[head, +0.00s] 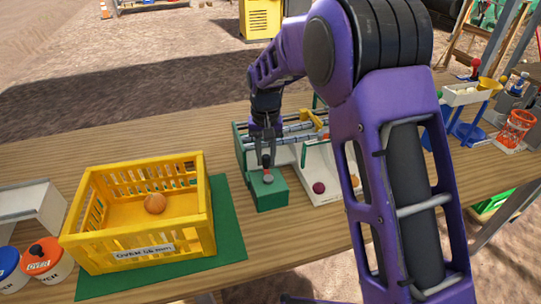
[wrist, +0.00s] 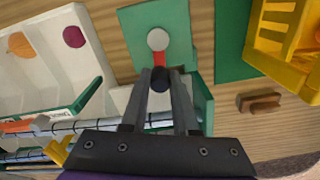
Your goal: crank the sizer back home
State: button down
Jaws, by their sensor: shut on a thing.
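The sizer (head: 242,150) is a green-framed machine with grey rollers, right of centre on the table; its rollers also show at lower left in the wrist view (wrist: 60,128). Its crank has a grey hub (wrist: 157,39), a short red arm (wrist: 159,58) and a black knob (wrist: 160,85), on top of a green box (head: 268,197). In the wrist view the red arm runs from the hub toward my gripper. My gripper (head: 266,152) points down and is shut on the black knob; its fingertips (wrist: 160,74) flank the knob. Part of the sizer is hidden behind my arm.
A yellow crate (head: 140,251) labelled over 45 mm, holding one onion (head: 155,203), stands on a green mat left of the crank. Orange and blue lidded tubs stand far left.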

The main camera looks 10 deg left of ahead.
jog(key=shift+s+f, duration=0.1)
jog(key=shift+s, duration=0.15)
jog(key=shift+s+a, duration=0.35)
jog(key=shift+a, duration=0.2)
jog(key=shift+s+f, duration=0.1)
jog(key=shift+s+a, duration=0.35)
jog(key=shift+s, duration=0.05)
dwell(0.5)
